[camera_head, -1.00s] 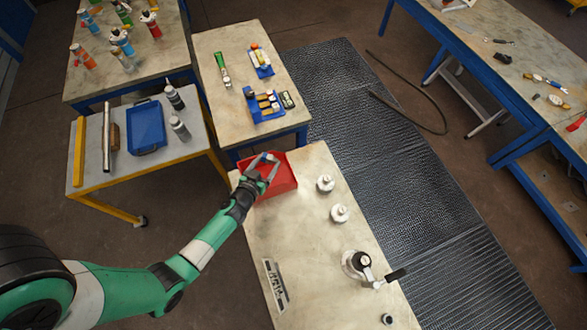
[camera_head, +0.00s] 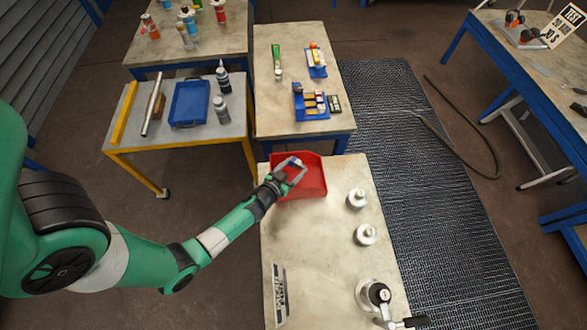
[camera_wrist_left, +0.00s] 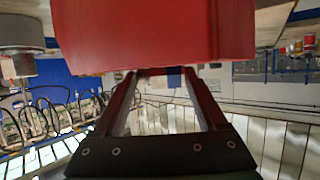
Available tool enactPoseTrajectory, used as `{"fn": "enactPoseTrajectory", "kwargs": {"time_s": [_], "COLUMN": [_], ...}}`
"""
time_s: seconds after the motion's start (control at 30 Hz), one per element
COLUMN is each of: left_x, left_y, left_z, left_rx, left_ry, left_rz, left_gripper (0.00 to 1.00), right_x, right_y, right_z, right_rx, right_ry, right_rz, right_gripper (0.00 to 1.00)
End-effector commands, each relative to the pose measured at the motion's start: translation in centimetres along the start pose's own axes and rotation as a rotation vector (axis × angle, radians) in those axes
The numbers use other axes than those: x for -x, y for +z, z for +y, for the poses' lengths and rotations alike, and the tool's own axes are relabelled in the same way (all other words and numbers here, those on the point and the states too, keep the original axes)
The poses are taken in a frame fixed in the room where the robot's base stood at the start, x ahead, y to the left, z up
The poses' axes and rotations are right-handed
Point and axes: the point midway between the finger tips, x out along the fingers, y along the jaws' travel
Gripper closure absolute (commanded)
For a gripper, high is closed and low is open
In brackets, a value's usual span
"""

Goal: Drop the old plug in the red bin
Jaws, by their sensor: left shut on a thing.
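The red bin (camera_head: 312,186) stands at the far end of the pale workbench in the head view. Its red wall (camera_wrist_left: 155,35) fills the top of the left wrist view. My left gripper (camera_head: 297,168) is at the bin's far left part, over its opening as far as the head view shows. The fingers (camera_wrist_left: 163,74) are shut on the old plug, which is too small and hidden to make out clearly. I cannot tell whether the plug touches the bin. My right gripper is not in view.
Two small metal flanged vessels (camera_head: 366,235) and a larger one with a black handle (camera_head: 375,293) stand along the bench's right side. A blue tray (camera_head: 189,103) sits on the yellow-framed table. The bench middle is clear.

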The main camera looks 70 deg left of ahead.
Motion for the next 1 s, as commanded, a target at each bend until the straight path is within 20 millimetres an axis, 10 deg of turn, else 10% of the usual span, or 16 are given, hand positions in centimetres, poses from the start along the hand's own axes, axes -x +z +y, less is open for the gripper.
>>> {"fn": "enactPoseTrajectory", "kwargs": {"time_s": [0.27, 0.3, 0.4, 0.73, 1.0], "left_x": [0.0, 0.0, 0.0, 0.7, 6.4], "left_y": [0.0, 0.0, 0.0, 0.0, -0.2], "left_z": [0.0, 0.0, 0.0, 0.0, 0.0], "left_rx": [0.0, 0.0, 0.0, -0.001, -0.003], "left_ry": [0.0, 0.0, 0.0, 0.0, 0.003], "left_rz": [0.001, 0.001, 0.001, -0.002, -0.003], "left_gripper": [0.9, 0.19, 0.01, 0.0, 0.0], "right_x": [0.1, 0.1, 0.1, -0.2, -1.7], "right_y": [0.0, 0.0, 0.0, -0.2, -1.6], "right_z": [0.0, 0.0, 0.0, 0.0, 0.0], "right_rx": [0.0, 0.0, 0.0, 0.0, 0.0], "right_ry": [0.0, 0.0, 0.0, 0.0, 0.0], "right_rz": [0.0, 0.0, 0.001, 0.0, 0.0], "right_gripper": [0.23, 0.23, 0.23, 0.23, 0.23]}}
